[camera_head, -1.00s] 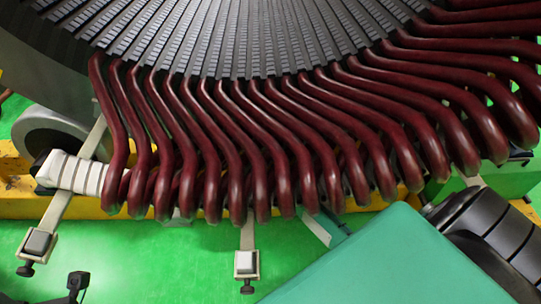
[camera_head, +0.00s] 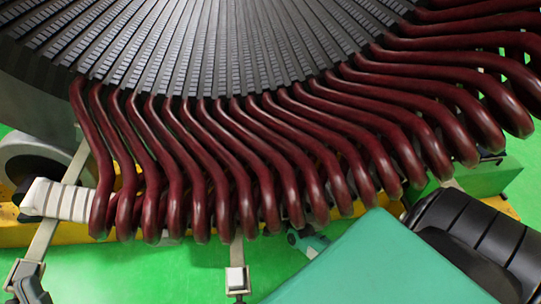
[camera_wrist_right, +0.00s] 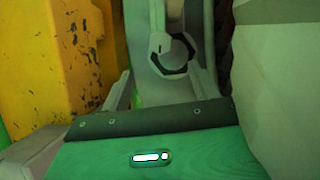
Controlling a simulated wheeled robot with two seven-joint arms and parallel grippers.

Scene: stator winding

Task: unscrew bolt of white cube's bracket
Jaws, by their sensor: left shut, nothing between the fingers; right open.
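The white cube (camera_head: 236,279) sits on a bracket (camera_head: 237,252) that hangs down from under the coils, at the lower middle of the head view. A dark bolt head (camera_head: 239,299) shows just below the cube at the picture's bottom edge. A round grey part with a dark hexagonal edge (camera_wrist_right: 172,55) lies ahead between the fingers.
The stator's dark red coils (camera_head: 250,165) hang low over the work area. A white-wrapped roll (camera_head: 62,199) is at the left. A yellow beam (camera_head: 20,232) runs behind, also at the left in the wrist view. Green floor (camera_head: 130,275) is clear between the two brackets.

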